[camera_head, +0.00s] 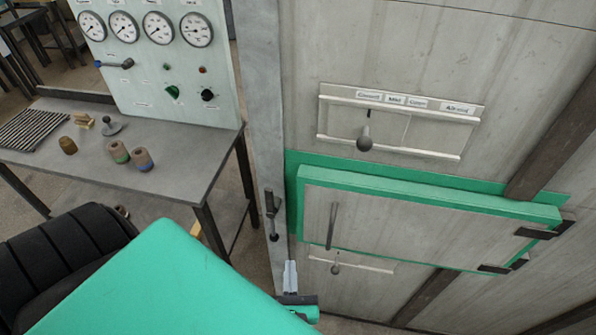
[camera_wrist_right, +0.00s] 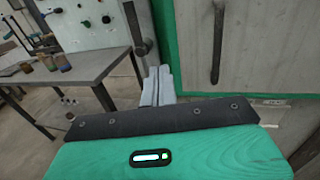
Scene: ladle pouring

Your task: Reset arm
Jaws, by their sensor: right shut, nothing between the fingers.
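My right gripper (camera_head: 290,274) shows at the bottom middle of the head view, its pale fingers together and empty. In the right wrist view its fingers (camera_wrist_right: 157,86) point up and away, side by side with nothing between them. The gripper appears in front of the grey cabinet's left edge, below a dark lever handle (camera_head: 271,214). I cannot tell the exact distance. My left gripper is not in view.
A steel table (camera_head: 190,150) stands at the left, holding several small cylinders (camera_head: 142,158) and a grate (camera_head: 33,130). A gauge panel (camera_head: 160,70) rises behind it. A slider knob (camera_head: 365,140) projects from the cabinet above the door. Bare floor shows beside the table.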

